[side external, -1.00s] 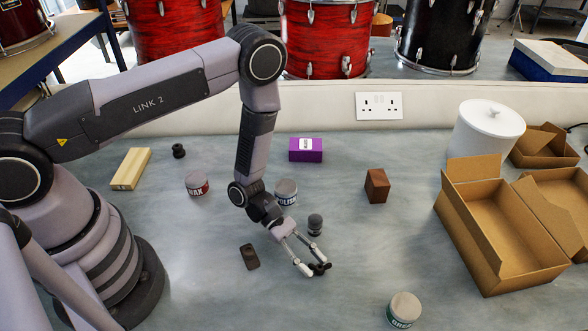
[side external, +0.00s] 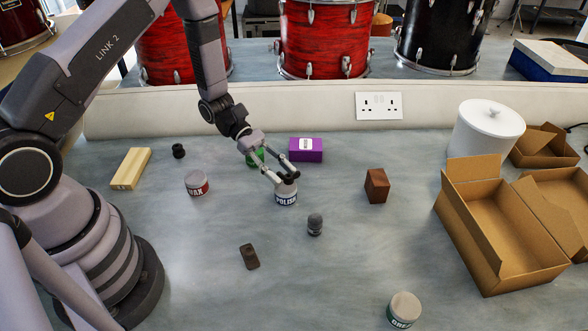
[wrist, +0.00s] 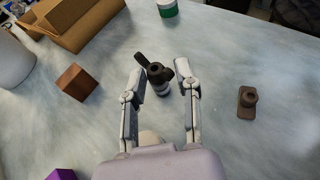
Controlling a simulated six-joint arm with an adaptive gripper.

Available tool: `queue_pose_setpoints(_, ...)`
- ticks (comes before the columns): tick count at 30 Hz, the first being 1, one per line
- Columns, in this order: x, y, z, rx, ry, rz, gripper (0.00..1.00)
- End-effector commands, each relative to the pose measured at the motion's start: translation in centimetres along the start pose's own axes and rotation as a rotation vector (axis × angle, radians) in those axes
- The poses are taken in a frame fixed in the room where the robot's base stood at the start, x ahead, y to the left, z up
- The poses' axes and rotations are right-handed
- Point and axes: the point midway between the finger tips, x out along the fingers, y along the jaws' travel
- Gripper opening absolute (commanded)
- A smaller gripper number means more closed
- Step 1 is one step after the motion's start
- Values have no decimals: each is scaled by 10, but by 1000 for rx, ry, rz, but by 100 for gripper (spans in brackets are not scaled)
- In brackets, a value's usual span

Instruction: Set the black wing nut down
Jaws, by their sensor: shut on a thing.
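My gripper (side external: 283,179) is shut on the black wing nut (wrist: 156,70), which sits between the fingertips in the wrist view with one wing sticking out. In the side view the wing nut (side external: 292,168) appears in front of the top of the POLISH tin (side external: 286,198) and partly covers its lid. It looks held up off the bench (side external: 370,250), but its exact height above the bench or tin is hard to tell.
A small grey-topped knob (side external: 315,224) stands nearby, with a brown knobbed block (side external: 249,257) in front. A WAX tin (side external: 196,184), green tin (side external: 255,157), purple box (side external: 306,150) and brown block (side external: 377,186) surround it.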

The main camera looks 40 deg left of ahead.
Motion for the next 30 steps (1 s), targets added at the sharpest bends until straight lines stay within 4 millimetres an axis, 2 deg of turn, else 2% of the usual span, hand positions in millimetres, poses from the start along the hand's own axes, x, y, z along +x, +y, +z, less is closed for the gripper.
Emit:
queue_pose_setpoints(1,-6,4,-3,-1,3,3,6)
queue_pose_setpoints(4,-3,17,-8,0,6,0,6)
queue_pose_setpoints(13,34,88,-30,3,5,-2,6)
queue_pose_setpoints(18,54,114,-58,-2,5,-1,6)
queue_pose_setpoints(26,66,131,-74,-2,5,0,6)
queue_pose_setpoints(30,75,134,-92,-4,5,0,6)
